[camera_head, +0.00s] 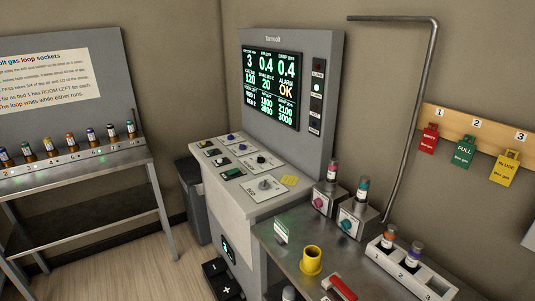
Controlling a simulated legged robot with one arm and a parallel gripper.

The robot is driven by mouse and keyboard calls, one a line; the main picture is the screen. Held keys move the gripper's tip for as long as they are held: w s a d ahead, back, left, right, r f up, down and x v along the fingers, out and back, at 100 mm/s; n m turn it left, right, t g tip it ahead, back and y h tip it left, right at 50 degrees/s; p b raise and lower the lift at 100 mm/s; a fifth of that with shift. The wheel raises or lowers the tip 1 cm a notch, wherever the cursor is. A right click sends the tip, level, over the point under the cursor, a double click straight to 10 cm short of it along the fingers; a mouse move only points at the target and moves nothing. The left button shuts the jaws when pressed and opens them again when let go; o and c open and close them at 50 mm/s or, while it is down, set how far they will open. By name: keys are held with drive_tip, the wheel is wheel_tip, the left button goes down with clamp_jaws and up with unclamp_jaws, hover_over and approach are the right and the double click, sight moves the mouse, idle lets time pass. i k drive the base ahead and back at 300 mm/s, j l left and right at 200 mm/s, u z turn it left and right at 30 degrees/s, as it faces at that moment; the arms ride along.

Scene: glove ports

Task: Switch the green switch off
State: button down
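No part of my gripper shows. A grey console (285,203) stands in the middle, with several small control plates on its sloped top. A green-teal round knob (346,225) is on the front of a grey box on the bench. I cannot tell which of these is the green switch.
A screen (271,82) above the console reads "OK". A metal bench (285,252) at right holds a yellow cup (311,260), a red-handled item (340,288) and a white bottle rack (412,270). A bent pipe (415,125) rises behind. Open floor (150,270) lies left of the console.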

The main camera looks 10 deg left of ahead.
sight(232, 172)
drive_tip(key=i+j, duration=0.25)
drive_tip(key=i+j+z, duration=0.1)
drive_tip(key=i+j, duration=0.15)
drive_tip(key=j, duration=0.2)
drive_tip(key=i+j, duration=0.25)
drive_tip(key=j, duration=0.15)
drive_tip(key=i+j+z, duration=0.15)
drive_tip(key=j, duration=0.2)
drive_tip(key=i+j, duration=0.3)
drive_tip(key=i+j+z, duration=0.1)
drive_tip(key=j, duration=0.4)
drive_tip(key=i, duration=0.1)
